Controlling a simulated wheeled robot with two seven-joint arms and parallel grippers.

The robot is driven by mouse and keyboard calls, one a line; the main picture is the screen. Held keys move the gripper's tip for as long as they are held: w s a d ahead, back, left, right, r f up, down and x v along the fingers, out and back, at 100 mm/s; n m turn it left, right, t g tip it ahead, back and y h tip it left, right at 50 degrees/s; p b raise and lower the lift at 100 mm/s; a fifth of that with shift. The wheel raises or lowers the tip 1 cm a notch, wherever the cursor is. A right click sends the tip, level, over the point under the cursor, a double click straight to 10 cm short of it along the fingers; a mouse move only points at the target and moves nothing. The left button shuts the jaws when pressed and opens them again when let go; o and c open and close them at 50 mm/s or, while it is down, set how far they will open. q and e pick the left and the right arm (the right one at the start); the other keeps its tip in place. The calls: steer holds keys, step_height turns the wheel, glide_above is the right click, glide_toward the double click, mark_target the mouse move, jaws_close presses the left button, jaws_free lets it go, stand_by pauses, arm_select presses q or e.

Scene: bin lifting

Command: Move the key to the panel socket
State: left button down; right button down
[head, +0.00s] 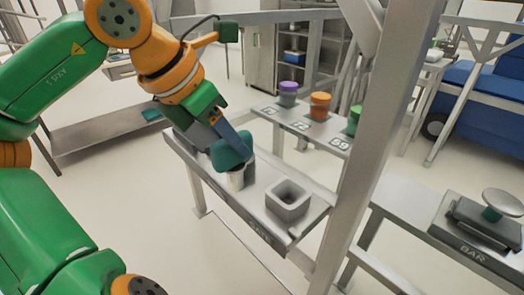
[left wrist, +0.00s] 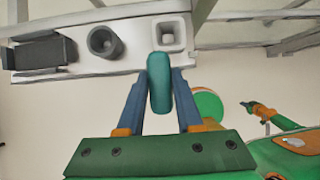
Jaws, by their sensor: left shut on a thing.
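My left gripper (head: 226,136) is shut on the teal key (head: 231,152), whose rounded handle shows between the blue fingers. In the left wrist view the key (left wrist: 159,84) is between the fingertips (left wrist: 160,85). The panel socket (head: 288,201) is a grey block with a square opening on the bench, to the right of the key in the head view. It also shows in the left wrist view (left wrist: 168,34), just beyond the key. A grey round holder (head: 237,180) stands below the key in the head view. The key's lower end is hidden. My right gripper is not in view.
The grey bench (head: 262,226) carries the socket, and a dark block (left wrist: 38,52) lies beside the round holder (left wrist: 104,42). A frame post (head: 362,160) rises right of the bench. Purple (head: 288,93), orange (head: 320,105) and green (head: 354,120) pieces stand behind.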

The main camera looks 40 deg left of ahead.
arm_select(q)
steer(key=shift+s+a+r, duration=0.1)
steer(key=shift+s+r, duration=0.2)
steer(key=shift+s, duration=0.25)
step_height(320, 180, up, 6)
steer(key=p, duration=0.6)
steer(key=shift+r, duration=0.1)
